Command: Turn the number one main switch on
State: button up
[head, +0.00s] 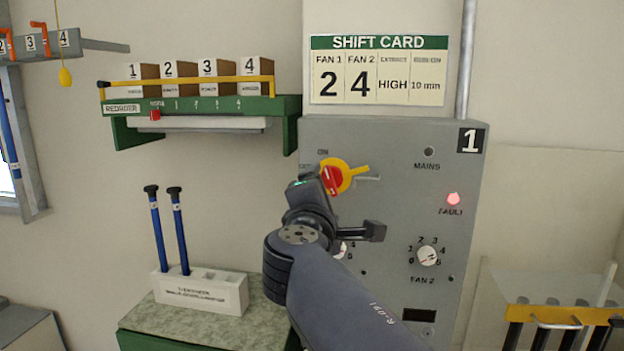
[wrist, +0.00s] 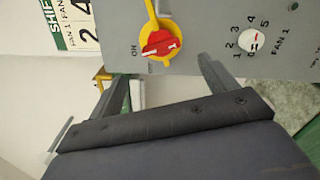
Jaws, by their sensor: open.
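The number one main switch is a red knob on a yellow plate (head: 336,177) on the grey panel (head: 400,160) marked 1. A yellow tab points right in the head view. In the wrist view the red knob (wrist: 161,42) shows a white line, with ON lettered to its left. I cannot tell for sure which position it is set to. My gripper (wrist: 165,68) is open, its two fingers apart on either side below the knob, nothing between them. In the head view my gripper (head: 318,184) overlaps the switch's lower left, hiding part of it; contact cannot be told.
The MAINS lamp (head: 428,152) looks dark; the FAULT lamp (head: 453,199) glows red. The FAN 2 dial (head: 427,255) is lower right, and the FAN 1 dial (wrist: 250,40) shows in the wrist view. A shift card (head: 378,70) hangs above. A green shelf (head: 200,110) is left.

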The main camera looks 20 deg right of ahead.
aim_at(330, 183)
jog(key=p+x, duration=0.2)
jog(key=x, duration=0.8)
jog(key=shift+d, duration=0.2)
